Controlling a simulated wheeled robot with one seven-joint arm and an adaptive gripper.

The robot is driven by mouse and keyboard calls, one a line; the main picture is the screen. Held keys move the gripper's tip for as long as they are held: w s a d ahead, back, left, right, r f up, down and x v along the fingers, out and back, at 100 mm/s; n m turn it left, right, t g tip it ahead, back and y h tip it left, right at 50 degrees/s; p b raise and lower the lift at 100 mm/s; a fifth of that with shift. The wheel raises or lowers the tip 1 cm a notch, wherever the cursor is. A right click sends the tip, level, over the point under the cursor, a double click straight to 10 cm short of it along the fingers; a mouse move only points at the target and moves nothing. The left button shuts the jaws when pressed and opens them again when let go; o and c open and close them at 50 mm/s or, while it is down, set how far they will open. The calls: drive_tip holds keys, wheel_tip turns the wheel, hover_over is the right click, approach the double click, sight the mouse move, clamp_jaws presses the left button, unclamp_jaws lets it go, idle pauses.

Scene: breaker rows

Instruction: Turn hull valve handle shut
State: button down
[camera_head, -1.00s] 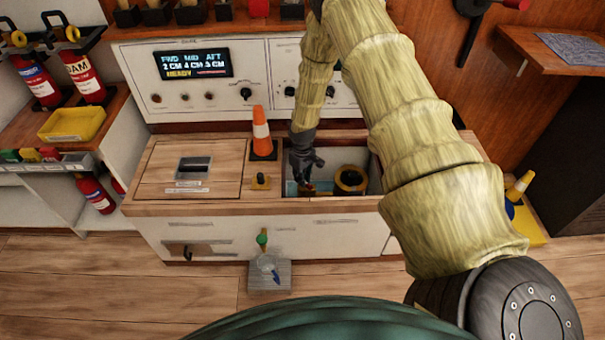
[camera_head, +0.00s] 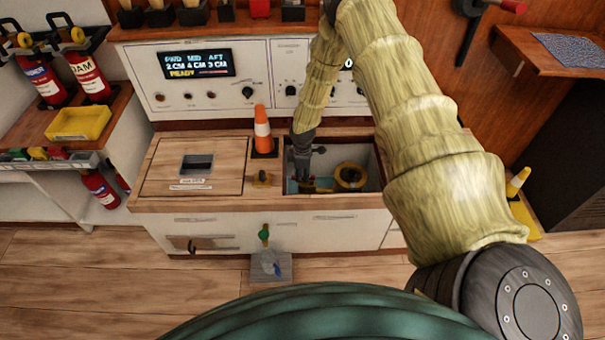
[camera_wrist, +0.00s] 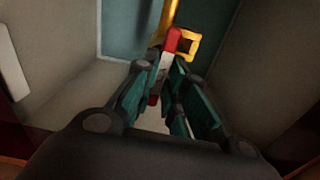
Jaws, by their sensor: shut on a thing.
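The valve handle (camera_wrist: 173,42), a lever with a red end and a pale section, lies between my fingers in the wrist view. A yellow bracket-like part (camera_wrist: 189,46) is beside its red end. My gripper (camera_wrist: 168,88) is shut on the handle. In the head view my gripper (camera_head: 304,176) reaches down into the open well (camera_head: 372,165) in the wooden-topped counter. The handle is too small and too covered there to make out its angle. A yellow ring-shaped part (camera_head: 351,176) sits in the well to the right of my gripper.
A panel with a lit display (camera_head: 197,64) rises behind. The well's walls are close around my gripper.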

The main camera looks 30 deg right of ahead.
drive_tip(key=shift+n, duration=0.4)
drive_tip(key=c, duration=1.5)
unclamp_jaws()
drive_tip(key=shift+r, duration=6)
